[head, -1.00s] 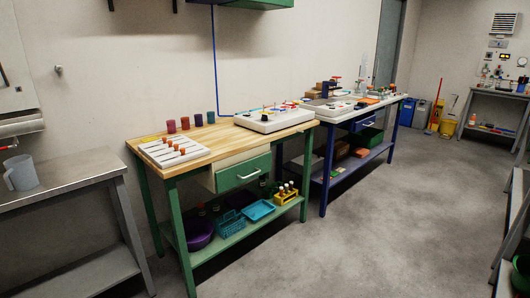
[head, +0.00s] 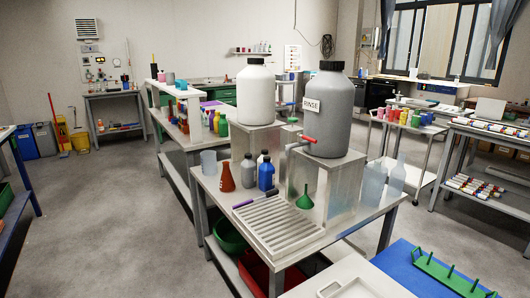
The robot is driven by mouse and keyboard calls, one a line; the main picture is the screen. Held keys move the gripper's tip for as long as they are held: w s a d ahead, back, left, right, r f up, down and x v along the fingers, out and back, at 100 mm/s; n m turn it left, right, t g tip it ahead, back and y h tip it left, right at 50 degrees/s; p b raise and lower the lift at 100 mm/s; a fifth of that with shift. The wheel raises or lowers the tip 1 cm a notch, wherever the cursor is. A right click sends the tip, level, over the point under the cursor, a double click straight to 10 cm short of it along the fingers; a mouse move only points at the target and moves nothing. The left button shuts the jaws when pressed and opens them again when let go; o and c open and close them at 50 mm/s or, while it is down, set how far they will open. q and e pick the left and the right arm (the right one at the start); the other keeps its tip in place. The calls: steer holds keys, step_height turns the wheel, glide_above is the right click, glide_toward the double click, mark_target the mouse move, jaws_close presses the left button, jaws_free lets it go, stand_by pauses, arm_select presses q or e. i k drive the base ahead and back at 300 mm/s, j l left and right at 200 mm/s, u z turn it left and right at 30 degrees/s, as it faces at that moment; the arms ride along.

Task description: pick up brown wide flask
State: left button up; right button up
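A reddish-brown, cone-shaped flask (head: 227,179) with a wide base and narrow top stands upright on the metal rinse bench (head: 213,187), near its left side. It is the only brown flask I can make out. A dark grey bottle (head: 248,171) stands just to its right, and a blue bottle (head: 266,175) stands further right. Neither of my grippers shows in the head view.
A large grey RINSE tank (head: 328,112) and a white tank (head: 255,93) stand on raised boxes. A slatted drain rack (head: 278,226) and green funnel (head: 305,200) are in front. Open floor (head: 100,220) lies left of the bench. A trolley (head: 410,165) stands at right.

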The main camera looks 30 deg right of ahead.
mark_target(227, 184)
steer(key=i+l+z, duration=0.2)
steer(key=i+z, duration=0.25)
steer(key=i+l+z, duration=0.15)
steer(key=i+z, duration=0.15)
steer(key=z, duration=0.15)
steer(key=i+z, duration=0.45)
steer(key=k+j, duration=0.05)
steer(key=k, duration=0.05)
